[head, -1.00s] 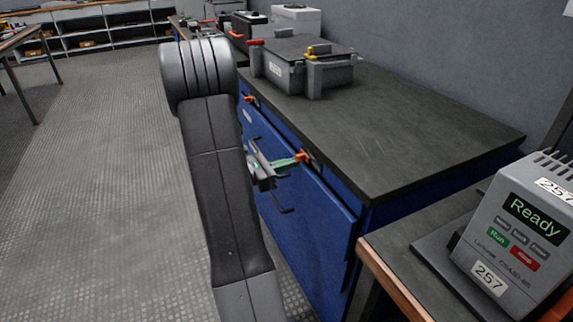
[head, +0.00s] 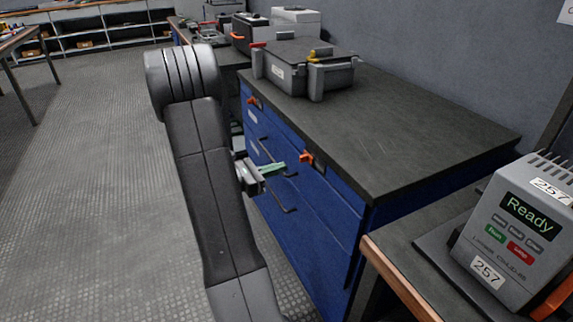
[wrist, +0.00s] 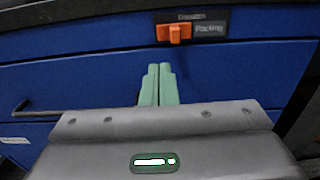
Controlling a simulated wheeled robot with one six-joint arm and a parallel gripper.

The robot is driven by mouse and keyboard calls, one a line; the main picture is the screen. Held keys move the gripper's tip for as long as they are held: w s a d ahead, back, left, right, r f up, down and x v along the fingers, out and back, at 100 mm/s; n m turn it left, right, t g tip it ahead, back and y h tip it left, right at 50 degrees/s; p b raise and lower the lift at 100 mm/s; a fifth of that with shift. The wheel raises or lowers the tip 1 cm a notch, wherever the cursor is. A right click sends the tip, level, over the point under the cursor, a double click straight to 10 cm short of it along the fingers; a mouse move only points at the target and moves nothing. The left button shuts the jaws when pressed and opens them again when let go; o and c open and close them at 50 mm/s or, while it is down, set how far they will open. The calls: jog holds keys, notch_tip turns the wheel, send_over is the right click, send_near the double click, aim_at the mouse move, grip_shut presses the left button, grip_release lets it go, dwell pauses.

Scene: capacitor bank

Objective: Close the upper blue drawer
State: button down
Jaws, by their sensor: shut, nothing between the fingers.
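The blue cabinet (head: 325,232) stands under a dark worktop, with several drawer fronts and dark bar handles. Its upper blue drawer front (head: 335,184) lies just below the worktop edge and carries an orange latch (head: 307,157). In the head view this front looks roughly in line with the cabinet face; a small gap cannot be ruled out. In the wrist view the upper front (wrist: 95,40) and orange latch (wrist: 175,33) lie ahead. My gripper (head: 280,167) has its green fingers together, empty, pointing at the cabinet front. The fingertips (wrist: 158,68) appear below the latch; contact cannot be told.
A grey case (head: 305,72) stands on the worktop (head: 420,130). A grey device reading "Ready" (head: 515,240) sits on a bench at the right. A dark bar handle (wrist: 35,113) shows at left in the wrist view. Open floor (head: 90,190) lies to the left.

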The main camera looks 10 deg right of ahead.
jog(key=p+v, duration=0.1)
jog(key=v, duration=0.7)
jog(key=shift+p, duration=0.35)
jog(key=b+x, duration=0.3)
jog(key=x, duration=1.1)
jog(key=shift+s+a+f, duration=0.1)
jog(key=shift+s+a, duration=0.05)
jog(key=shift+s, duration=0.05)
